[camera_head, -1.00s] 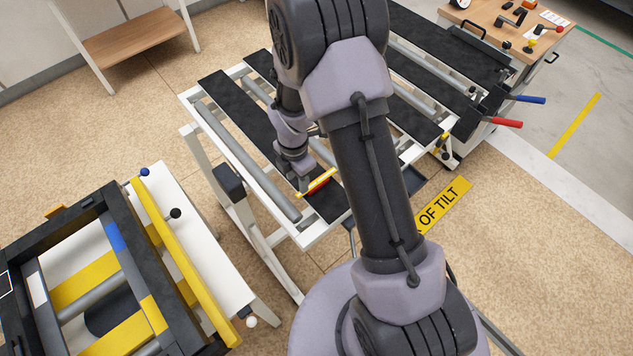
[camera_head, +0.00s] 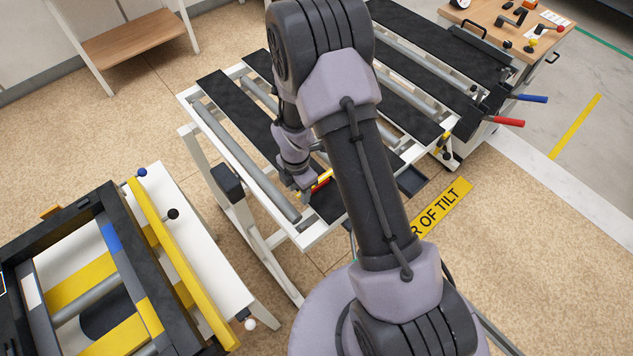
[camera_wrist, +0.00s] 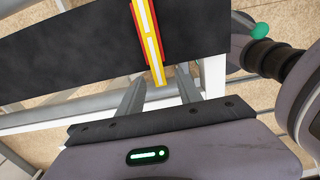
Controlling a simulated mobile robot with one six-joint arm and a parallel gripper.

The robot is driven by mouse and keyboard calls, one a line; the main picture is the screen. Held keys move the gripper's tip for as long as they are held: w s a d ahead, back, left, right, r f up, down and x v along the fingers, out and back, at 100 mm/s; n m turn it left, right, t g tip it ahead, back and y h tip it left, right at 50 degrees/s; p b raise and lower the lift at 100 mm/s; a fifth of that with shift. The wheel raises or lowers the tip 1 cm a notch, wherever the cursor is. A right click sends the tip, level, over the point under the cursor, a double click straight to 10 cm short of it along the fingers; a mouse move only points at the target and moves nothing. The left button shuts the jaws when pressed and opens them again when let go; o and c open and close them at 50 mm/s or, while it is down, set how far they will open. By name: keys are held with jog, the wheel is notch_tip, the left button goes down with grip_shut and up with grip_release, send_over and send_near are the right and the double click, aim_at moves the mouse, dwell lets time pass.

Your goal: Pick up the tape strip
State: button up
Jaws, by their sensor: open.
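The tape strip (camera_wrist: 148,38) is a narrow yellow strip with a white middle and red edges. In the wrist view it lies across a black slat (camera_wrist: 70,50), and its near yellow end sticks out past the slat's edge. In the head view the strip (camera_head: 322,182) is partly hidden by my gripper and arm. My gripper (camera_wrist: 160,88) is open, its two fingers on either side of the strip's near end. It holds nothing. In the head view my gripper (camera_head: 307,190) is close beside the strip; any contact cannot be told.
The slats sit on a white frame (camera_head: 225,130) with grey rollers. A yellow and black framed unit (camera_head: 185,265) stands at the left. Red (camera_head: 507,122) and blue (camera_head: 530,99) handles stick out on the right. A wooden bench (camera_head: 490,20) with small parts is at the back right.

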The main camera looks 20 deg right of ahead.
grip_shut()
dwell(0.3)
jog(key=shift+r+p, duration=0.4)
jog(key=shift+r, duration=0.05)
notch_tip(320, 180, up, 4)
jog(key=shift+f+p, duration=0.25)
jog(key=shift+p, duration=0.15)
jog(key=s+a+r+p, duration=0.1)
jog(key=s+r, duration=0.1)
jog(key=s, duration=0.6)
jog(key=s+a+r+p, duration=0.1)
jog(key=s+r+p, duration=0.1)
jog(key=s, duration=0.6)
jog(key=shift+r+p, duration=0.3)
jog(key=shift+r, duration=0.25)
